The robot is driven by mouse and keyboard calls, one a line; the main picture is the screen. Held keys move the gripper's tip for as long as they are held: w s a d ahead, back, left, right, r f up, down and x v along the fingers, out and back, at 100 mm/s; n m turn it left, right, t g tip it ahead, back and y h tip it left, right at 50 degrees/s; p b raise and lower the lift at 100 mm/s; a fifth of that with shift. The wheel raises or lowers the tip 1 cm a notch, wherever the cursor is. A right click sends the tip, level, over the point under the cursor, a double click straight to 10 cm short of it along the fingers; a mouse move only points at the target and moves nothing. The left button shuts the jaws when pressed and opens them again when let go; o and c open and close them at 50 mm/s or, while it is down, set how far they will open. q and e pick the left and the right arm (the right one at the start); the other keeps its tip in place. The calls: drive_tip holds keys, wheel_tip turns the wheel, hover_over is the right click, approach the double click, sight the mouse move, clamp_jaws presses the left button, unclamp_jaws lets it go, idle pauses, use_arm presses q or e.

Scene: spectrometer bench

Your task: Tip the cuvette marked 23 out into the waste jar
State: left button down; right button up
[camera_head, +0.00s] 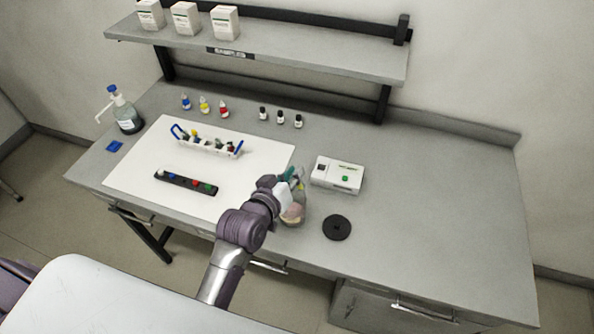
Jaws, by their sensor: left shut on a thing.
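My left gripper (291,180) is over the waste jar (293,214), near the front edge of the bench. It is shut on a small cuvette, mostly hidden by the fingers; its marking cannot be read. The jar is clear, with pinkish contents low inside, and my gripper and wrist cover part of it. Whether liquid is leaving the cuvette cannot be seen. A white rack with blue handles (207,143) stands on the white mat (130,172) and holds several small items. My right gripper is out of view.
A white instrument (338,174) stands behind and right of the jar. A black disc (337,227) lies right of the jar. A black strip with coloured caps (186,183) lies on the mat. Small bottles and a wash bottle (125,112) stand behind. The bench's right side is clear.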

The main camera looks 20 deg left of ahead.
use_arm(q)
drive_tip(key=shift+w+a+f, duration=0.2)
drive_tip(key=shift+w+a, duration=0.05)
drive_tip(key=shift+s+d+f+n+h+b, duration=0.15)
drive_tip(key=shift+f+n+h+b, duration=0.3)
drive_tip(key=shift+n, duration=0.45)
drive_tip(key=shift+f+n+h+b, duration=0.1)
drive_tip(key=shift+n+h+b, duration=0.25)
drive_tip(key=shift+n+b, duration=0.2)
drive_tip(key=shift+f+n+t+h+b, duration=0.25)
drive_tip(key=shift+n+t+h+b, duration=0.15)
drive_tip(key=shift+n+b, duration=0.3)
drive_tip(key=shift+f+n+b, duration=0.15)
drive_tip(key=shift+n+b, duration=0.15)
drive_tip(key=shift+n, duration=0.05)
drive_tip(key=n+t+b, duration=0.1)
drive_tip(key=n+b, duration=0.2)
drive_tip(key=n+t+h+b, duration=0.1)
drive_tip(key=n+b, duration=0.2)
drive_tip(key=n+t+b, duration=0.1)
drive_tip(key=n+b, duration=0.2)
drive_tip(key=shift+f+n+h, duration=0.35)
drive_tip(key=shift+n+h, duration=0.05)
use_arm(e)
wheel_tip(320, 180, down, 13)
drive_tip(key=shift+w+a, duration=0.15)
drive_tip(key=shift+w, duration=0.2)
